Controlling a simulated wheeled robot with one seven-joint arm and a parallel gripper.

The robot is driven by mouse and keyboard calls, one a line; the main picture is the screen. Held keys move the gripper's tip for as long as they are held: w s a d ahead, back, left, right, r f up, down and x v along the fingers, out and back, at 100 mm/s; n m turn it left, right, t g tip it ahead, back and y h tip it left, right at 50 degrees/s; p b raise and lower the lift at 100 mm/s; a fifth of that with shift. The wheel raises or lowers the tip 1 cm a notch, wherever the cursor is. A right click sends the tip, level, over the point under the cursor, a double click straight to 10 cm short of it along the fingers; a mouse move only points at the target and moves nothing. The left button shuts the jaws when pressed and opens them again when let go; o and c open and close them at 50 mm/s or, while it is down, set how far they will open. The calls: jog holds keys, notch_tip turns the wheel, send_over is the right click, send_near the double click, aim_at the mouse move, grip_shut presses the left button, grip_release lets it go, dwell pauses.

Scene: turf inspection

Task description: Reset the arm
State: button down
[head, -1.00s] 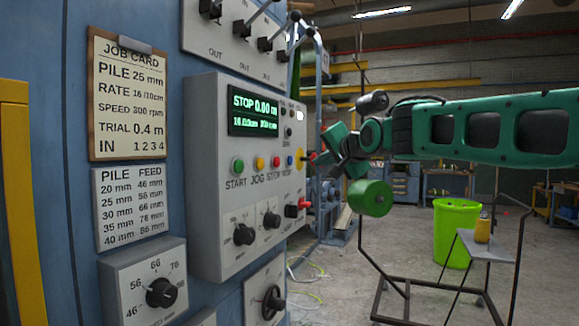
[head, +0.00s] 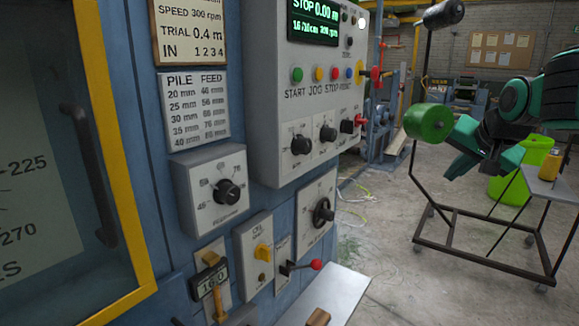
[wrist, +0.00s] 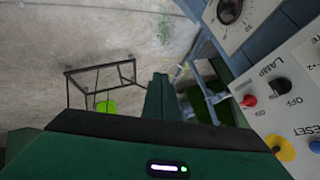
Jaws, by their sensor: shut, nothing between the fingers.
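My gripper (head: 462,150) is at the right of the head view, at the end of my green and black arm.
A wheeled metal frame (head: 480,245) with a green spool (head: 428,122) stands near my gripper. A red-knobbed lever (head: 316,265) sticks out from the blue cabinet.

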jog(key=s+f+g, duration=0.3)
jog(key=s+f, duration=0.3)
jog(key=s, duration=0.4)
jog(key=s+d+f+n+g, duration=0.1)
jog(key=s+f+g, duration=0.2)
jog(key=s+f, duration=0.4)
jog(key=s+d+f+n+g+y, duration=0.1)
jog(key=s+f, duration=0.5)
jog(key=s, duration=0.9)
jog(key=shift+s+d+f+g, duration=0.2)
jog(key=shift+f+g, duration=0.2)
jog(key=shift+g, duration=0.5)
